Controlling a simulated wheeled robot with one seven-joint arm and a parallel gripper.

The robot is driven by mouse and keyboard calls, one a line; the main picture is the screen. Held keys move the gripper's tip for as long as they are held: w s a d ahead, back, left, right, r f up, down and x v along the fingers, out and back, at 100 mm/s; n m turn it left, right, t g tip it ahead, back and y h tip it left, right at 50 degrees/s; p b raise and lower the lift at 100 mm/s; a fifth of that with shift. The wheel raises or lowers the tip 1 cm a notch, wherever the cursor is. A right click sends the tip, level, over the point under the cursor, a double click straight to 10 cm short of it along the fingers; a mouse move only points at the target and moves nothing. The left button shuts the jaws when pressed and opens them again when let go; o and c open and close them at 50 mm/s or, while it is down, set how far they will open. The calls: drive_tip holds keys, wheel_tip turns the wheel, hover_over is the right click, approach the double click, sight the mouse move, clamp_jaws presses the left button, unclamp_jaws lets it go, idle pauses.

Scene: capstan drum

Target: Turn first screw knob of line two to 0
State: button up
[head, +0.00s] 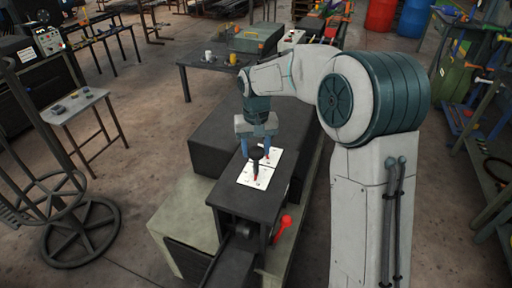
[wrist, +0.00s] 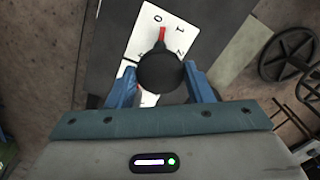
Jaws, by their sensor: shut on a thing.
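The screw knob (wrist: 162,74) is a black round knob with a red pointer, on a white dial plate (wrist: 147,22) with printed digits. In the wrist view the red pointer points up, close to the 0 mark; 1 and 2 lie to its right. The knob (head: 257,153) also shows in the head view, standing upright above the plate (head: 252,180). My gripper (wrist: 160,69) is shut on the knob, one blue finger on each side. It comes from above in the head view (head: 256,156). Part of the dial is hidden under the knob and fingers.
The plates lie on a dark machine housing (head: 215,135). A red-knobbed lever (head: 284,222) sticks out at the near right. A second white plate with a red mark lies just behind, partly hidden.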

drive_tip(key=shift+n, duration=1.3)
drive_tip(key=o, duration=1)
wheel_tip(320, 180, up, 14)
drive_tip(key=shift+f+b, duration=0.1)
drive_tip(key=shift+b, duration=0.4)
